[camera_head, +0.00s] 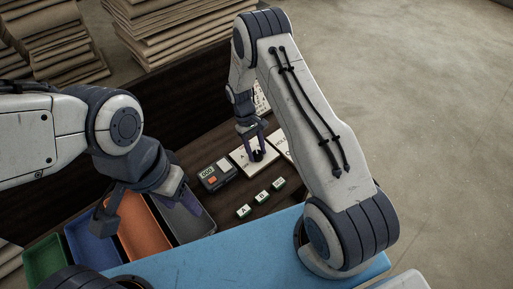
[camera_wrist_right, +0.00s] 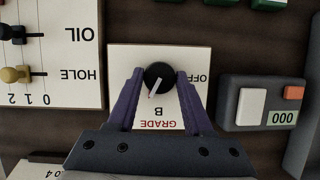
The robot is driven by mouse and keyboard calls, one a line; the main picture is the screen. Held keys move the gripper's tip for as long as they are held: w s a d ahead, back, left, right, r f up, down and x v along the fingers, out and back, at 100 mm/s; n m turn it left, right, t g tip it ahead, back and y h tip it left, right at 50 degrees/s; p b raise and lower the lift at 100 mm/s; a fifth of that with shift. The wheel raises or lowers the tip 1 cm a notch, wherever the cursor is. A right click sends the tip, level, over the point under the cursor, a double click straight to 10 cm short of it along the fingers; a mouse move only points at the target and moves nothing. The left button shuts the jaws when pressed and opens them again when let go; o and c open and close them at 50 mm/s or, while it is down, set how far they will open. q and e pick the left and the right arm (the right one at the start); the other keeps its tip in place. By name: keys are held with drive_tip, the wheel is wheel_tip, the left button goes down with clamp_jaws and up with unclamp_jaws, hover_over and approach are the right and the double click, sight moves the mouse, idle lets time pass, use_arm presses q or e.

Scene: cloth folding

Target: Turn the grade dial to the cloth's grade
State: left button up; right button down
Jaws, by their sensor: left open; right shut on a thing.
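The grade dial (camera_wrist_right: 158,77) is a round black knob on a white plate (camera_wrist_right: 122,60) marked GRADE, with OFF at the right and B below in the right wrist view. Its white pointer slants down and slightly left, near the B. My right gripper (camera_wrist_right: 160,80) is shut on the knob, a purple finger on each side; in the head view it (camera_head: 256,153) reaches down to the plate. Any other marks are hidden by the fingers. My left gripper (camera_head: 148,205) is open above the bins. I cannot make out a grade on any cloth.
A counter box reading 000 (camera_wrist_right: 262,103) and a white OIL and HOLE slider panel (camera_wrist_right: 60,60) flank the dial plate. Several green-and-white lettered blocks (camera_head: 262,197), coloured bins (camera_head: 144,222), a light-blue flat surface (camera_head: 240,255) and brown cloth stacks (camera_head: 165,30) are around.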

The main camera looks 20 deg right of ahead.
drive_tip(key=shift+w+m+y+p, duration=0.15)
drive_tip(key=shift+m+y+p, duration=0.45)
drive_tip(key=shift+m, duration=1.3)
drive_tip(key=shift+d, duration=0.1)
drive_tip(key=shift+c, duration=1.5)
unclamp_jaws()
drive_tip(key=v, duration=1)
drive_tip(key=shift+r+p, duration=0.2)
drive_tip(key=shift+p, duration=0.25)
drive_tip(key=shift+w, duration=0.1)
